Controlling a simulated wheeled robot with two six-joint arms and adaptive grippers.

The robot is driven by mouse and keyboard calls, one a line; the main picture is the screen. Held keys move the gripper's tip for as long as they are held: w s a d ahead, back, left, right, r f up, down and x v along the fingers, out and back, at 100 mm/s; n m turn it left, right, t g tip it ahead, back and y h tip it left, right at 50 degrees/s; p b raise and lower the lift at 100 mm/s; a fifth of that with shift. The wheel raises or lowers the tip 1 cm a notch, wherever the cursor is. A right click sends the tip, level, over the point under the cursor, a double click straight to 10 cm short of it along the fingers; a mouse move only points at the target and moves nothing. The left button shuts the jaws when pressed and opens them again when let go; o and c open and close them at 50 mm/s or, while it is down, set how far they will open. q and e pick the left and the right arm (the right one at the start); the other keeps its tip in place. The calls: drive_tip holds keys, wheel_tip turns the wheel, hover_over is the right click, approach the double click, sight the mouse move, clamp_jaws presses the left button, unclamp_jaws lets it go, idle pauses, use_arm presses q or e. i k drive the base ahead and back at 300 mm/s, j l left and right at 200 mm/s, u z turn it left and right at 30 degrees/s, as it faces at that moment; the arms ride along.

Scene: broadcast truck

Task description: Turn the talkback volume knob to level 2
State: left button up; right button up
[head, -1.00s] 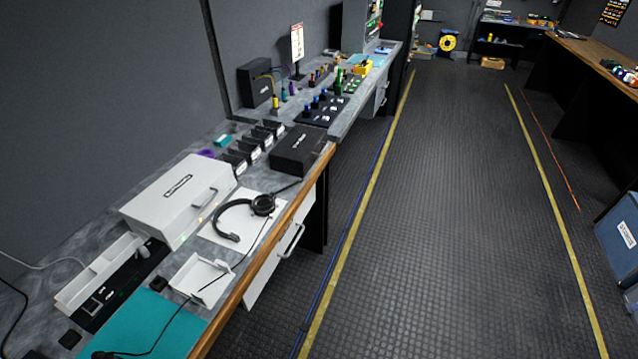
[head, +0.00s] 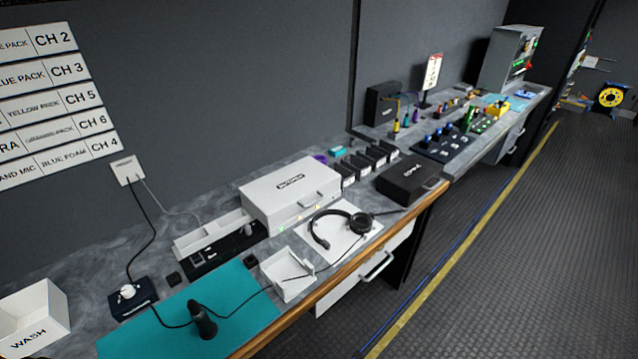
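A small dark box (head: 137,308) with a round white knob (head: 128,291) on top stands at the left of the bench, by the teal mat's left edge. It looks like the talkback volume control, but its label and level marks are too small to read. A black cable runs from it up to a white wall plate (head: 127,170). A headset (head: 343,226) lies on a white sheet further right. Neither of my grippers is in view.
A teal mat (head: 245,293) bears an upright black object (head: 203,322). A white WASH bin (head: 36,318) stands left of the knob box. A white case (head: 291,195) and a small white tray (head: 288,275) are to the right. The floor (head: 490,290) beside the bench is clear.

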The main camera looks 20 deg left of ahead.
sight(128, 291)
drive_tip(key=j+u, duration=0.15)
drive_tip(key=u, duration=1.85)
drive_tip(key=k+l+u, duration=0.25)
drive_tip(key=l+u, duration=0.15)
drive_tip(key=k+l+u, duration=0.75)
drive_tip(key=i+j, duration=0.05)
drive_tip(key=i, duration=0.05)
